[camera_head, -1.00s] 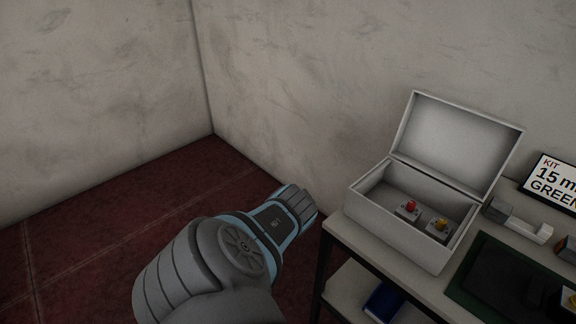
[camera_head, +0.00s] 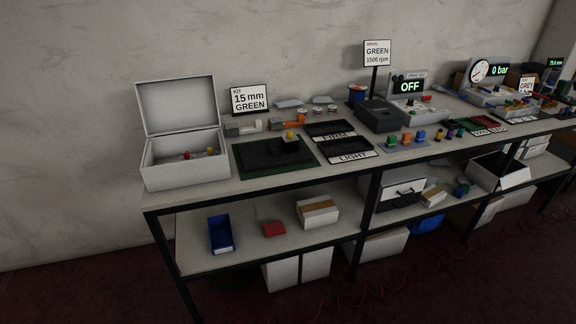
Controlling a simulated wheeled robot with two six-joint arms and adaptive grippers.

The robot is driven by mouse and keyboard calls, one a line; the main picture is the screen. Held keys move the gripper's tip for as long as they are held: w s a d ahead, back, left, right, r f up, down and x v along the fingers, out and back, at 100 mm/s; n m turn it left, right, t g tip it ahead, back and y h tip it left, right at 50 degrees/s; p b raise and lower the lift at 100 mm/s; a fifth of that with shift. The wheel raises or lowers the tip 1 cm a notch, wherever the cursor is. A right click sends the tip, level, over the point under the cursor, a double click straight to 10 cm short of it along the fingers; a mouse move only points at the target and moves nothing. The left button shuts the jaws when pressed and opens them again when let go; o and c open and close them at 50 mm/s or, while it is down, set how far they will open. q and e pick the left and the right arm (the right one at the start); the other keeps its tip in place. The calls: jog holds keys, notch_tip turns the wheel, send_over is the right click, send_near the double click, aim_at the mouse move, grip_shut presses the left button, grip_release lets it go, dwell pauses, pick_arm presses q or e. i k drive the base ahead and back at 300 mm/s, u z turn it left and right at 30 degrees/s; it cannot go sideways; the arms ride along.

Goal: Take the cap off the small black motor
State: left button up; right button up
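I cannot tell for certain which thing is the small black motor. A small black block with a yellow top (camera_head: 290,138) sits on the dark green mat (camera_head: 248,179) on the table. A row of small parts with green, orange and other coloured tops (camera_head: 406,138) stands further right, and some small dark parts (camera_head: 451,130) are beside it. They are too small to tell whether any is a capped motor. Neither of my grippers is in view.
An open white box (camera_head: 187,176) stands at the table's left end. Two black trays (camera_head: 348,157), a dark grey device (camera_head: 382,115) and a display reading OFF (camera_head: 411,87) stand further right. The lower shelf (camera_head: 190,262) holds a blue bin (camera_head: 221,233) and boxes.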

aim_at(288, 145)
jog(key=u, duration=1.1)
jog(key=i, duration=0.95)
jog(key=u, duration=0.05)
